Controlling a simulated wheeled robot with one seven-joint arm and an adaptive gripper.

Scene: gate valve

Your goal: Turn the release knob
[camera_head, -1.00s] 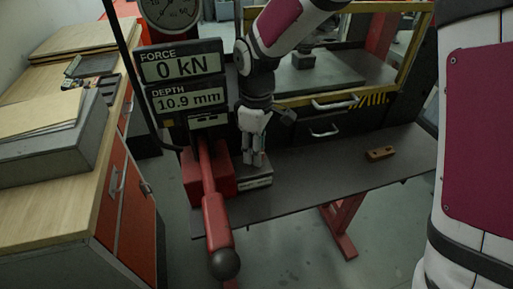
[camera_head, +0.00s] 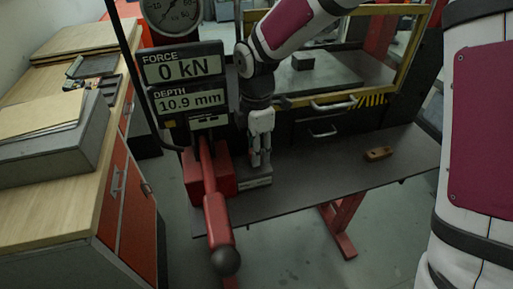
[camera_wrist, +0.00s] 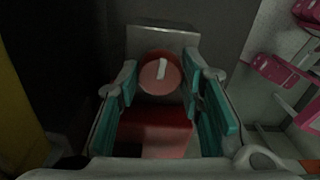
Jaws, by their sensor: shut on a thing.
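The release knob (camera_wrist: 160,74) is a round red disc with a white bar mark, seen in the wrist view between my gripper's teal-padded fingers. The white bar stands nearly upright, leaning slightly to the right at its top. My gripper (camera_wrist: 160,92) is shut on the knob, with a finger on each side of it. In the head view my gripper (camera_head: 260,160) points down over a grey block (camera_head: 257,178) beside the red pump body (camera_head: 222,178). The knob is hidden there behind the fingers.
A red lever (camera_head: 217,220) with a black ball end sticks out toward the camera, left of my gripper. The display panel (camera_head: 185,80) reads 0 kN and 10.9 mm. A small brown block (camera_head: 377,154) lies on the dark table (camera_head: 320,175), which is otherwise clear at right.

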